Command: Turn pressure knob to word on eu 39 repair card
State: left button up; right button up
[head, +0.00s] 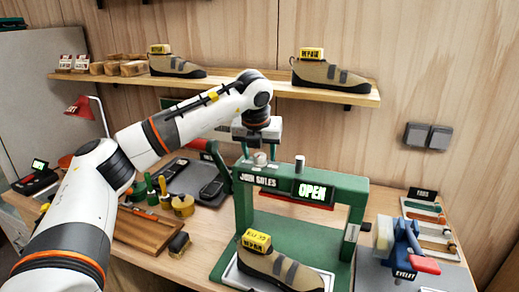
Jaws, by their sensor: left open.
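A green press (350,190) labelled "JOIN SOLES" stands on the bench, with a lit sign (313,192) reading "OPEN". A pale round knob (260,158) sits on its top left, and a silver post (299,162) stands to the right of it. I cannot read any setting on the knob. My left gripper (258,146) is open, pointing down right over the knob; whether it touches is unclear. A tan shoe (285,268) with a yellow tag (257,242), apparently "EU 39", lies in the press. Two small red-and-white cards (73,62) stand on the shelf, their text too small to read. My right gripper is out of view.
A blue eyelet tool (407,240) and a tray of parts (430,220) are at right. A wooden board (150,228), jars and a dark tray (190,180) crowd the left.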

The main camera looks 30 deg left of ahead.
pick_arm(q)
jog(key=shift+f, duration=0.15)
jog(key=shift+c, duration=0.2)
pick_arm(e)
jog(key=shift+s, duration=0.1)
pick_arm(q)
jog(key=c, duration=0.9)
jog(key=shift+c, duration=0.2)
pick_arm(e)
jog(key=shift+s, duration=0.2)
